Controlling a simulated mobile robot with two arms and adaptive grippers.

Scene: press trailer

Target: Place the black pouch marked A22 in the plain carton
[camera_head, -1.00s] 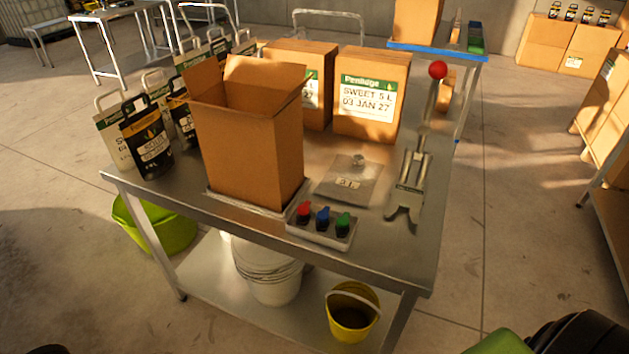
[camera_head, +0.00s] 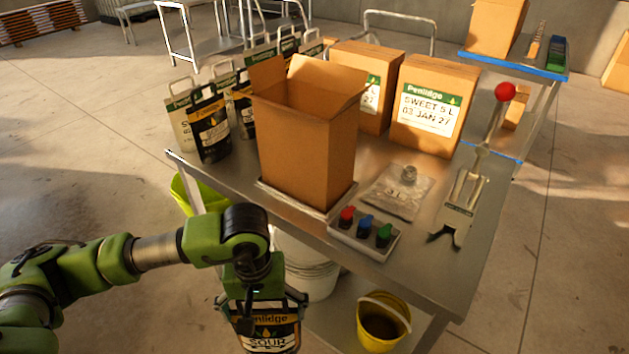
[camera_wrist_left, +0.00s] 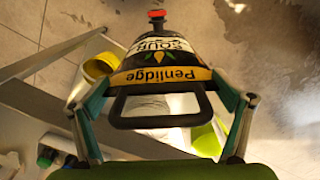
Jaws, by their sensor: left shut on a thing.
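My left gripper (camera_head: 263,308) is shut on a black pouch (camera_head: 270,334) with a Penlidge SOUR label and a handle. It hangs in front of the table, below the tabletop's height in the picture; no A22 mark can be read on it. In the left wrist view the pouch (camera_wrist_left: 160,60) sits between the fingers, with a red cap at its far end. The plain carton (camera_head: 305,150) stands upright on the table with its top flaps open; its inside floor is hidden. My right gripper is not in view.
Several pouches, including a black one (camera_head: 208,125), stand left of the carton. Labelled cartons (camera_head: 433,105) stand behind it. A button box (camera_head: 364,233), a flat clear pouch (camera_head: 397,192) and a lever tool (camera_head: 460,205) lie to the right. A yellow bucket (camera_head: 384,320) is below.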

